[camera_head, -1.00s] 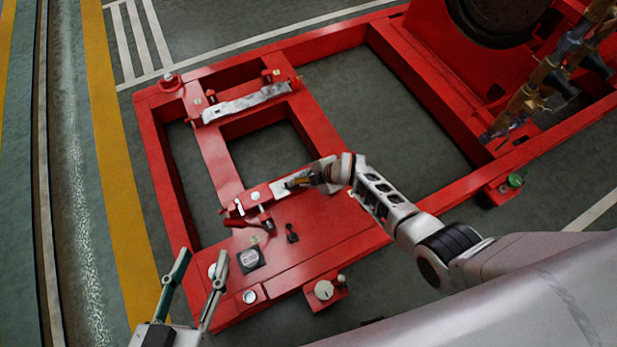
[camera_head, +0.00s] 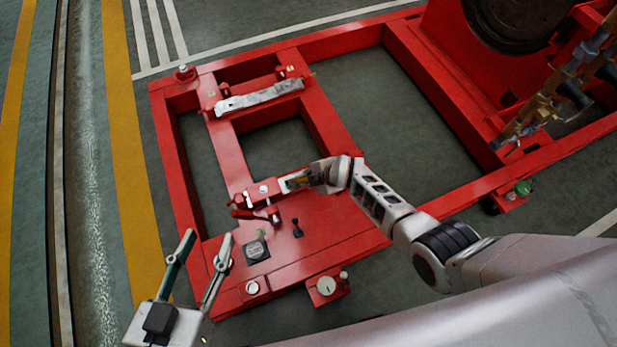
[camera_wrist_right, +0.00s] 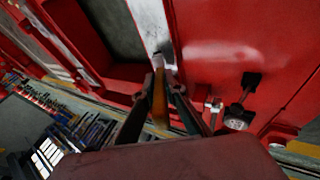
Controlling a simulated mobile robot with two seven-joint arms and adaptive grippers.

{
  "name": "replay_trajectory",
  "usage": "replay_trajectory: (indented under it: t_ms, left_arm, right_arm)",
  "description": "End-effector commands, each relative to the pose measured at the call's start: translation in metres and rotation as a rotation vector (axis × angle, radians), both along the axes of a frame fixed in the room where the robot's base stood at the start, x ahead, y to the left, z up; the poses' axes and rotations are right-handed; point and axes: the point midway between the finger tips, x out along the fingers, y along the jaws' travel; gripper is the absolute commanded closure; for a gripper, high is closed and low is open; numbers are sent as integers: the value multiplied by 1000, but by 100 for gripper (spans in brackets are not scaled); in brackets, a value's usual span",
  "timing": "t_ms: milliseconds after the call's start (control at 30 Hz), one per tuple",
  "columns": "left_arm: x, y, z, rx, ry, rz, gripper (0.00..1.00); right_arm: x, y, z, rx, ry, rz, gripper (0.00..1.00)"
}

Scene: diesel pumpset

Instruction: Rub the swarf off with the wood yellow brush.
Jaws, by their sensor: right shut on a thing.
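My right gripper (camera_head: 290,182) is over the near crossbar of the red frame. It is shut on the wood yellow brush (camera_wrist_right: 160,98), whose yellow handle shows between the fingers in the right wrist view. The brush end (camera_wrist_right: 158,62) is pale and points at a grey metal strip (camera_wrist_right: 150,25); I cannot tell if they touch. A bare grey metal pad (camera_head: 260,98) lies on the far crossbar. I cannot make out separate bits of swarf.
The red base frame (camera_head: 325,130) has raised beams and open gaps. Its near plate bears a red lever (camera_head: 262,214), a black knob (camera_head: 297,230) and a dark square gauge (camera_head: 257,250). Red machinery (camera_head: 450,75) stands at upper right. Floor at left is clear.

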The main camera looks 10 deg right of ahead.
Motion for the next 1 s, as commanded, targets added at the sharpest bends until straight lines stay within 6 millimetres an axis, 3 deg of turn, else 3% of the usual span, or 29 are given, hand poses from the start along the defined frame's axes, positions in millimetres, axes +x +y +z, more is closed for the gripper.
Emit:
replay_trajectory:
  t_ms: [1000]
  left_arm:
    - [4, 0, 13, 0, -23, 0, 60]
  right_arm:
    - [-5, 23, 0, 2, 1, 0, 100]
